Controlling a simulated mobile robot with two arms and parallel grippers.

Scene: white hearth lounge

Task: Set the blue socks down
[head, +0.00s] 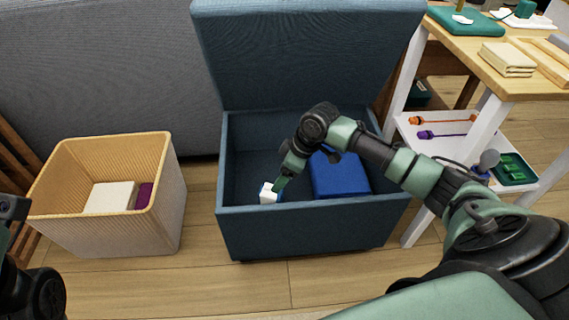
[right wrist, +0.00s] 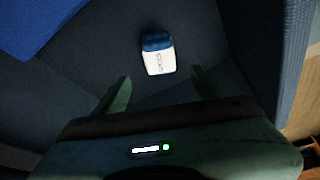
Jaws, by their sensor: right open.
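The blue socks (right wrist: 158,62) are a small blue-and-white bundle with lettering on the white part. They lie on the dark floor of the blue storage ottoman (head: 300,222), near its front left; in the head view their white part (head: 267,195) shows beside my gripper. My right gripper (right wrist: 162,92) reaches down into the ottoman. Its two fingers are spread and empty, and the socks lie just beyond the fingertips, apart from them. It also shows in the head view (head: 281,184), partly covering the socks. My left gripper is not visible, only dark arm parts at the left edge.
The ottoman's lid (head: 305,55) stands open at the back. A blue block-like item (head: 340,175) lies inside, right of my gripper. A ribbed basket (head: 165,205) with white and purple items stands left. A shelf unit (head: 496,125) stands right. Floor between basket and ottoman is clear.

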